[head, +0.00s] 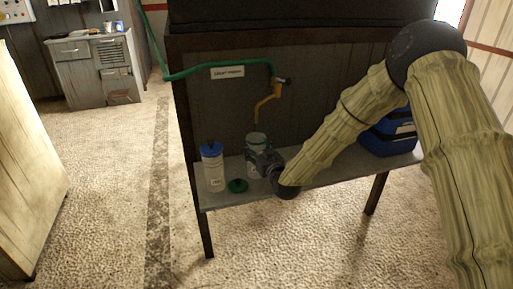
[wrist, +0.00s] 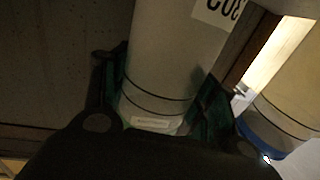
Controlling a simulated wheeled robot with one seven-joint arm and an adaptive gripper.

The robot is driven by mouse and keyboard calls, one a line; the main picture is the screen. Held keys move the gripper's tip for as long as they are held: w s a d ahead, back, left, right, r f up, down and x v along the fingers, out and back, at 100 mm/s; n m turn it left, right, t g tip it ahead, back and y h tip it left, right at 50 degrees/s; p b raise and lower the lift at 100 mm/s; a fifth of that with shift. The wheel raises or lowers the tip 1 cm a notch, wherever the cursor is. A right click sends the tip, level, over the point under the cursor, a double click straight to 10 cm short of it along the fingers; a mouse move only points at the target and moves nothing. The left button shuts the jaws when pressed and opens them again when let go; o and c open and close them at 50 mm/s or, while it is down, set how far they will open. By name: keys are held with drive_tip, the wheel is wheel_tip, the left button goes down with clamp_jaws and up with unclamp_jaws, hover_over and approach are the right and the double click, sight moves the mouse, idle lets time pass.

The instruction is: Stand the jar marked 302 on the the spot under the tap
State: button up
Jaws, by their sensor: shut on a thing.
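A pale open-topped jar (head: 257,141) is upright under the orange tap (head: 267,103) in the head view. My gripper (head: 262,160) is shut around its side. In the wrist view the jar (wrist: 172,55) fills the middle between the dark fingers (wrist: 165,95), with part of a numbered label that I cannot read surely. The tap's spout ends just above the jar. The jar's base is hidden behind my gripper, so I cannot tell whether it touches the shelf. The spot under the tap is hidden too.
A white bottle with a blue cap (head: 212,168) stands left on the grey shelf (head: 325,177). A green lid (head: 237,186) lies between it and my gripper. A blue crate (head: 388,140) is at the right. A green hose (head: 215,66) runs to the tap.

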drive_tip(key=shift+f, duration=0.2)
drive_tip(key=o, duration=1.4)
drive_tip(key=shift+o, duration=0.2)
drive_tip(key=v, duration=1.2)
drive_tip(key=s+d+f+m+g+h+p, duration=0.1)
drive_tip(key=s+d+f+g+h+p, duration=0.2)
drive_tip(key=s+f, duration=0.7)
drive_tip(key=s+d+f+m+g+h+p, duration=0.1)
drive_tip(key=s+d+f+m+g+p, duration=0.15)
drive_tip(key=s+d+f+g, duration=0.55)
drive_tip(key=s+d+f+g+h+p, duration=0.1)
drive_tip(key=s+d+f, duration=0.1)
drive_tip(key=s, duration=0.8)
drive_tip(key=s+d+f+m+g+h+p, duration=0.1)
drive_tip(key=s+d+f+g+p, duration=0.1)
drive_tip(key=s, duration=0.8)
drive_tip(key=s+d+f+m+g+h+p, duration=0.1)
drive_tip(key=s+d, duration=0.4)
drive_tip(key=s, duration=0.5)
wheel_tip(320, 180, down, 3)
drive_tip(key=shift+r+g+h+p, duration=0.1)
drive_tip(key=shift+g+h+p, duration=0.3)
drive_tip(key=shift+g+p, duration=0.3)
